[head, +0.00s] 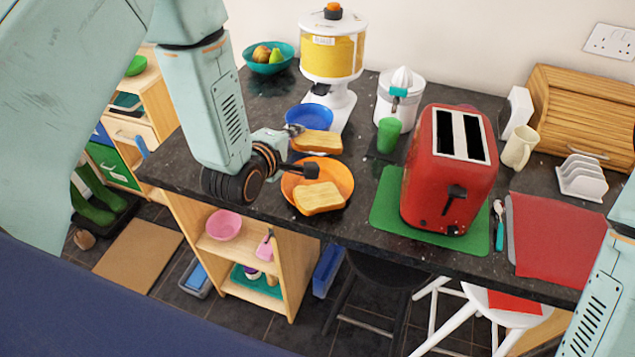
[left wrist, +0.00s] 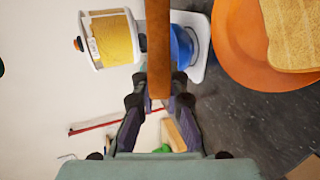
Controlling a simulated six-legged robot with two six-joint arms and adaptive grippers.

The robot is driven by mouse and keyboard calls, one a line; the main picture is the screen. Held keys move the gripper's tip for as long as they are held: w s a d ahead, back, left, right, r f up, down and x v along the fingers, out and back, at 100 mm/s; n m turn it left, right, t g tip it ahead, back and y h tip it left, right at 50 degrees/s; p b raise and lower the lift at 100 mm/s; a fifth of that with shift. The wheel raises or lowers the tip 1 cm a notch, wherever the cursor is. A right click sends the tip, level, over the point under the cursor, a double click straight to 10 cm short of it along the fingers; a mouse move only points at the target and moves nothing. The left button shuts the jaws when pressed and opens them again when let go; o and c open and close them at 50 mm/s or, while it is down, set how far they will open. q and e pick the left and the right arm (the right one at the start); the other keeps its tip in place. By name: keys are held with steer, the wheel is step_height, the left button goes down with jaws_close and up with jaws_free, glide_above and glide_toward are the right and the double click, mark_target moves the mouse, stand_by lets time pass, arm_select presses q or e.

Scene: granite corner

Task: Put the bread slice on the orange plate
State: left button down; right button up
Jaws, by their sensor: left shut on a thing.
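My left gripper (head: 305,152) is shut on a bread slice (head: 320,142). In the left wrist view this slice (left wrist: 158,45) shows edge-on as a brown strip between the fingers (left wrist: 158,100). The orange plate (head: 343,176) is on the dark counter, just in front of the held slice in the head view. Another bread slice (head: 320,199) lies on it. In the left wrist view the orange plate (left wrist: 232,60) is to the right, apart from the held slice. My right gripper is out of view.
A blue bowl (head: 308,115) and a yellow-and-white dispenser (head: 332,50) stand behind the held slice. A green cup (head: 388,135), a juicer (head: 401,90) and a red toaster (head: 450,165) on a green mat (head: 384,212) are to the right. The counter's front edge runs close by the plate.

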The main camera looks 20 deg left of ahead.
arm_select(q)
step_height(320, 180, down, 7)
steer(key=b, duration=0.5)
steer(key=shift+w+d+f, duration=0.1)
steer(key=shift+d+f, duration=0.05)
steer(key=shift+f, duration=0.05)
steer(key=shift+a+f+b, duration=0.35)
steer(key=shift+f+b, duration=0.2)
steer(key=shift+w+d+f, duration=0.1)
steer(key=shift+w+d, duration=0.15)
steer(key=shift+w, duration=0.05)
steer(key=shift+d, duration=0.15)
steer(key=c, duration=1.8)
jaws_free()
steer(key=shift+s, duration=0.1)
steer(key=shift+o, duration=0.6)
steer(key=shift+s, duration=0.15)
steer(key=shift+o, duration=0.7)
steer(key=shift+a, duration=0.3)
steer(key=shift+d, duration=0.1)
